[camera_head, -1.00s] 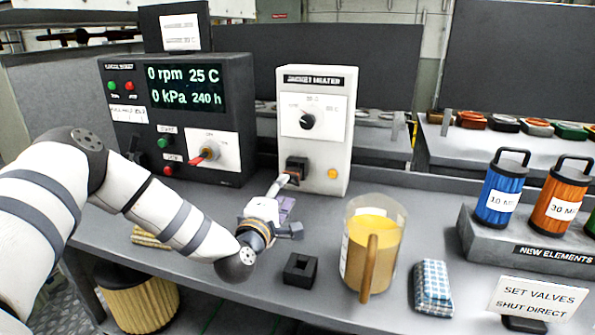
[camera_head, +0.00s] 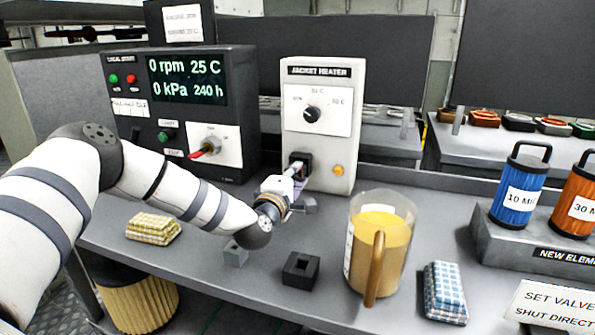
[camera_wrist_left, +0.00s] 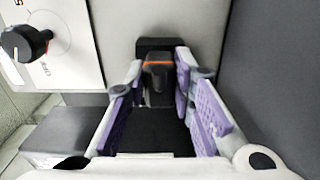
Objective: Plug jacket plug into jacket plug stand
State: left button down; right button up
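The jacket plug (camera_wrist_left: 158,82) is black with an orange band and sits at the black socket on the white jacket heater (camera_head: 320,125). My left gripper (camera_wrist_left: 160,72) reaches to it. Its purple-padded fingers are spread, one on each side of the plug, with narrow gaps apparent in the wrist view. In the head view the left gripper (camera_head: 297,182) partly hides the plug. The jacket plug stand appears to be the small black block with a square hole (camera_head: 301,271), on the bench right of and nearer than the gripper. My right gripper is not in view.
A control box (camera_head: 180,110) stands behind my arm.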

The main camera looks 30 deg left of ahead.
aim_at(295, 176)
pick_arm(q)
jog(key=shift+s+d, duration=0.1)
jog(key=shift+s, duration=0.15)
jog(key=shift+s+r+p, duration=0.1)
jog(key=shift+s+p, duration=0.25)
jog(key=shift+s, duration=0.15)
jog(key=shift+p+v, duration=0.4)
jog(key=shift+v, duration=0.5)
jog(key=shift+s+d, duration=0.1)
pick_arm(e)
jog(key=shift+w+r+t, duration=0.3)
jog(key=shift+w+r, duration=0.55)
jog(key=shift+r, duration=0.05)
